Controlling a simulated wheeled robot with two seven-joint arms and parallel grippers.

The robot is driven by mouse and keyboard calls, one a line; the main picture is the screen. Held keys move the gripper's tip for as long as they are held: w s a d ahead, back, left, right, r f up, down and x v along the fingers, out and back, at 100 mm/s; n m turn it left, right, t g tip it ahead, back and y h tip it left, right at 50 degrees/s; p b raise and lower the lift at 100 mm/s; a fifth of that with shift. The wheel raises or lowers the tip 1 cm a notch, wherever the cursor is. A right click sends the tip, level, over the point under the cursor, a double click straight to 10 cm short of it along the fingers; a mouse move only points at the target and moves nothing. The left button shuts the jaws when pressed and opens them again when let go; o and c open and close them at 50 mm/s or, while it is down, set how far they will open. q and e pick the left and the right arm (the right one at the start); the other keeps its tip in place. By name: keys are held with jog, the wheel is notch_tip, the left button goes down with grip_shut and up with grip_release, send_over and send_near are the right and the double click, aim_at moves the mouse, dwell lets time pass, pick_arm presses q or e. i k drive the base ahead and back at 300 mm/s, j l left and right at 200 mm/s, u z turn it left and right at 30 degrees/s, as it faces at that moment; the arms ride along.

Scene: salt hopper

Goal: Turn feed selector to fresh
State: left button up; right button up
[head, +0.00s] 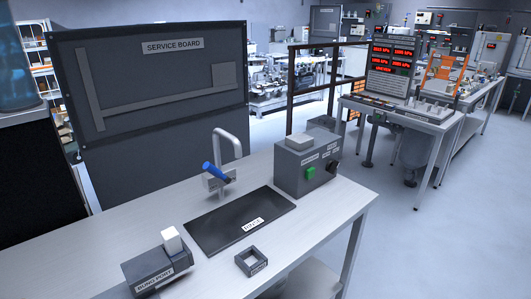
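A grey control box (292,174) stands at the back right of the near bench. Its front carries a green square button (310,173), a black knob (333,167) and small labels too small to read for certain. A grey curved tap (239,141) with a blue lever (213,172) stands behind a dark plate on the bench. The lever slants up to the left. No label I can read says which part is the feed selector or where it points. Neither of my grippers is in view.
The near bench (120,235) holds a dark plate (215,232), a block labelled BUNG PORT (140,265) with a white piece (172,241) on it, and a small square frame (247,263). The SERVICE BOARD (160,85) stands behind. Floor at right is clear.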

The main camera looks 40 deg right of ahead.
aim_at(331, 167)
jog(key=z, duration=1.55)
